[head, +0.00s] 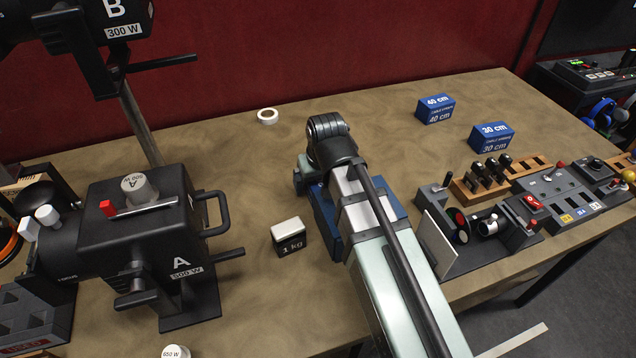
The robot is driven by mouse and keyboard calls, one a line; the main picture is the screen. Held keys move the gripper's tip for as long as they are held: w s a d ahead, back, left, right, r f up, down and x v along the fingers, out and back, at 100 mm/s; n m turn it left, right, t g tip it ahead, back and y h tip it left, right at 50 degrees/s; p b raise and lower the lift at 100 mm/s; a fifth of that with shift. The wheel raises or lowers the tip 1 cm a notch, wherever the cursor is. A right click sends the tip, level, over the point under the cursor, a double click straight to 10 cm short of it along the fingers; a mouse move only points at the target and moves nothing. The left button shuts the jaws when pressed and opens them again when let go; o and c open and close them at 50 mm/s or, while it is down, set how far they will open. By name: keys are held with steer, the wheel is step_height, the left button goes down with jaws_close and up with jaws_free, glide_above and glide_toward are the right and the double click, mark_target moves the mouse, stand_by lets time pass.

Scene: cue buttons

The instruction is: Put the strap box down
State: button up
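Two blue strap boxes stand on the table at the back right, one marked 40 cm (435,109) and one marked 30 cm (491,137). My arm reaches in from the lower right, its wrist bent down near the middle of the table. A dark blue thing (326,222) shows on both sides of my arm there, mostly covered by it. I cannot tell whether it is a strap box, or whether it is held or resting. My gripper's fingertips are hidden behind my arm.
A 1 kg block (289,237) stands just left of my arm. Black lamp A (150,235) fills the left, with lamp B (110,30) above. A tape roll (267,116) lies at the back. Control panels (560,195) line the right edge.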

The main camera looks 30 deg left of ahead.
steer(key=shift+c, duration=0.2)
steer(key=c, duration=1.2)
step_height(320, 180, up, 17)
steer(key=shift+r, duration=0.1)
steer(key=shift+w+d+r, duration=0.1)
steer(key=shift+r, duration=0.5)
